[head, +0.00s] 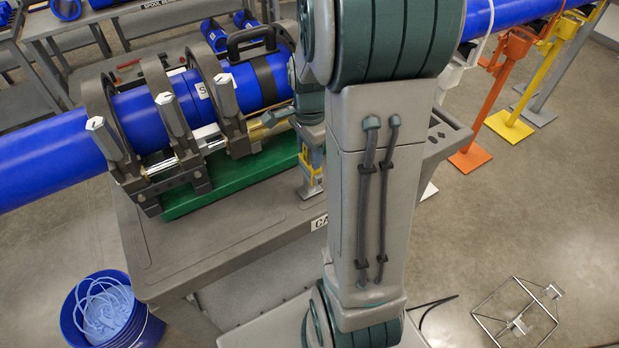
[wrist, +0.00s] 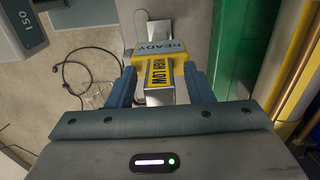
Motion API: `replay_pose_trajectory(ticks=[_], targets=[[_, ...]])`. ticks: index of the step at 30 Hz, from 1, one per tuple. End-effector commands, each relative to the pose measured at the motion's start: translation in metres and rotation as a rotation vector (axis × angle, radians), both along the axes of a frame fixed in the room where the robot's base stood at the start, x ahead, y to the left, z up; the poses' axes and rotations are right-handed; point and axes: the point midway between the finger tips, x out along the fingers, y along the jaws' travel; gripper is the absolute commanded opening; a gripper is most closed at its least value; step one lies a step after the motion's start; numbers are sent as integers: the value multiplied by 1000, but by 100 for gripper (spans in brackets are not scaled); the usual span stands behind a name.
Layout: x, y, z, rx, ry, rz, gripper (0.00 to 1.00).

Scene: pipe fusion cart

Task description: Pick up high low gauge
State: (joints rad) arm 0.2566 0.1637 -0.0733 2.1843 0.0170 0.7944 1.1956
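In the head view the gauge (head: 311,172) is upright at the cart's front, right of the green base. My gripper (wrist: 160,82) has its two blue fingers on either side of the gauge, with the fingertips very close to its sides. I cannot tell whether they press on it. In the head view my gripper (head: 312,140) is above the gauge, partly hidden by my arm.
The grey cart (head: 235,232) carries the fusion machine with its blue pipe (head: 140,118) and green base (head: 205,200), close beside my gripper. A blue bucket (head: 110,315) stands on the floor at left. Orange (head: 500,70) and yellow (head: 545,70) pipe stands are at right.

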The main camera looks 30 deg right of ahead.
Motion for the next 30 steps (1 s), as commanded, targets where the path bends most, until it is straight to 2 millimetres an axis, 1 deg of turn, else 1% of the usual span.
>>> replay_pose_trajectory(ticks=[1,4,5,13,17,20,22,26,27,30], targets=[[0,0,0,0,0,0,32],[0,0,0,0,0,0,5],[0,0,0,0,0,0,0],[0,0,1,-1,-1,0,0],[1,0,4,-1,-3,0,0],[1,0,12,-2,-5,0,0],[1,0,21,-2,-5,1,0],[1,-1,44,-3,-7,1,0],[3,-13,47,-2,-4,-4,0],[6,-36,60,-3,-5,-5,0]])
